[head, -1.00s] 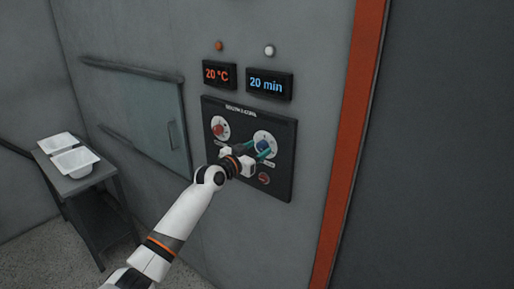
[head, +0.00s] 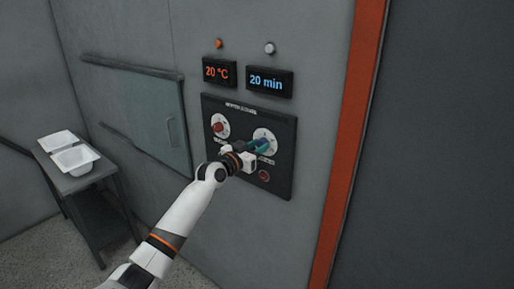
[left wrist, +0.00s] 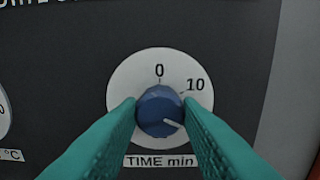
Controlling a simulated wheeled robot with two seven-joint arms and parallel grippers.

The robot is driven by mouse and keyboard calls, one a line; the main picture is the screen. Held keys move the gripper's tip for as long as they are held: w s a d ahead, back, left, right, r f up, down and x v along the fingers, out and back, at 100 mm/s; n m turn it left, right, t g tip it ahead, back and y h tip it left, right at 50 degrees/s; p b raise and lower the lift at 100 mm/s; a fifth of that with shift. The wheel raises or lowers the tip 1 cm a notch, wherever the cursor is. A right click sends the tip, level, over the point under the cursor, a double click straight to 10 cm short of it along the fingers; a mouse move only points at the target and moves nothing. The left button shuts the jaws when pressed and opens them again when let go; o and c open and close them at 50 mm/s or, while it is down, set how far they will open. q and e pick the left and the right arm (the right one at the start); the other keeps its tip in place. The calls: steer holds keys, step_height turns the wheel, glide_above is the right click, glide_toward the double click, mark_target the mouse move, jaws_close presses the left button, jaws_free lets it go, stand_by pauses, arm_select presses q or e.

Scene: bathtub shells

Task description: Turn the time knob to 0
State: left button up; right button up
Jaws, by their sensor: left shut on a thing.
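The blue time knob (left wrist: 160,108) sits on a white dial marked 0 at the top and 10 at the upper right, above the label "TIME min". Its white pointer line points right and slightly down, past the 10. My left gripper (head: 262,146) is shut on the knob, with one green finger on each side of it; the fingers also show in the left wrist view (left wrist: 160,118). The time display (head: 268,82) reads 20 min. My right gripper is not in view.
The red temperature knob (head: 219,127) is left of the time knob on the same black panel (head: 225,105). The temperature display (head: 219,72) reads 20 °C. A red button (head: 264,175) is below. A table with white shells (head: 75,159) stands at left.

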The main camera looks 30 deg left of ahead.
arm_select(q)
steer(key=n, duration=0.5)
steer(key=shift+n, duration=0.4)
steer(key=n+p, duration=0.1)
steer(key=n, duration=0.4)
steer(key=shift+n+p, duration=0.3)
steer(key=shift+p, duration=0.1)
steer(key=n+p, duration=0.2)
steer(key=n, duration=0.4)
steer(key=shift+p, duration=0.3)
steer(key=n+p, duration=0.2)
steer(key=n, duration=0.3)
steer(key=shift+f+n, duration=0.1)
steer(key=shift+n, duration=0.3)
steer(key=shift+p, duration=0.3)
steer(key=o, duration=1)
steer(key=shift+a, duration=0.1)
